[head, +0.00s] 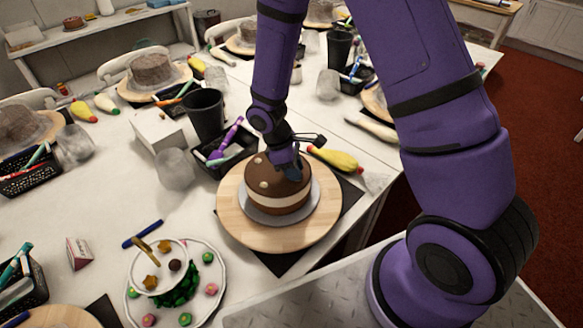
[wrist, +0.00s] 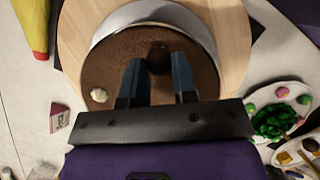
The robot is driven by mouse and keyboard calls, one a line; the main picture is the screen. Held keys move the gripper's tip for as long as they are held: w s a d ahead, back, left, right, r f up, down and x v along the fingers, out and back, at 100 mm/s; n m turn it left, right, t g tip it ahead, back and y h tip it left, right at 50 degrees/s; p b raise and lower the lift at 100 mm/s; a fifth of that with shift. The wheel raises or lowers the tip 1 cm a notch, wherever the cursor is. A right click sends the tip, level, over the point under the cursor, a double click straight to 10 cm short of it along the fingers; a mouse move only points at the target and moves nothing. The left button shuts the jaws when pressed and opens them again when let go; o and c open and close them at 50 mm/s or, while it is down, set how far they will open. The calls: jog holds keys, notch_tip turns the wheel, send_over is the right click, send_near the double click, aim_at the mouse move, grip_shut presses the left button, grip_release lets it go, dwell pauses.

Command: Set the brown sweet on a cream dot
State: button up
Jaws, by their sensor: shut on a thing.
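The brown cake (head: 277,200) with a pale cream band sits on a grey board on the round wooden turntable (head: 235,222). Cream dots (head: 263,184) show on its top in the head view. One cream dot (wrist: 99,95) shows at the left of the top in the wrist view. My gripper (head: 293,174) is low over the cake top, at its right side in the head view. In the wrist view its blue fingers are closed on the dark brown sweet (wrist: 158,60). Whether a dot lies under the sweet is hidden.
A white plate (head: 135,302) with coloured sweets and a small bowl (head: 150,284) stands front left. A black basket of pens (head: 238,158), a black cup (head: 206,112) and a yellow piping bag (head: 335,158) stand close behind the cake. Open table lies to the left.

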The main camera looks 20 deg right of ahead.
jog(key=shift+f, duration=0.15)
jog(key=o, duration=0.9)
jog(key=v, duration=1.2)
jog(key=s+d+r+m+t+y, duration=0.1)
jog(key=s+d+r+m+t, duration=0.15)
jog(key=r, duration=0.65)
jog(key=s+d+r+m+t+y, duration=0.1)
jog(key=s+d+r+m, duration=0.25)
jog(key=r, duration=0.55)
jog(key=s+d+r+m+t, duration=0.2)
jog(key=s+r+m, duration=0.1)
jog(key=s, duration=0.4)
jog(key=s+d+r+m+t+y, duration=0.1)
jog(key=s+d+r+m+t, duration=0.1)
jog(key=s+r, duration=0.4)
jog(key=shift+s+d+m+t, duration=0.4)
jog(key=shift+s+d, duration=0.25)
jog(key=shift+s, duration=0.7)
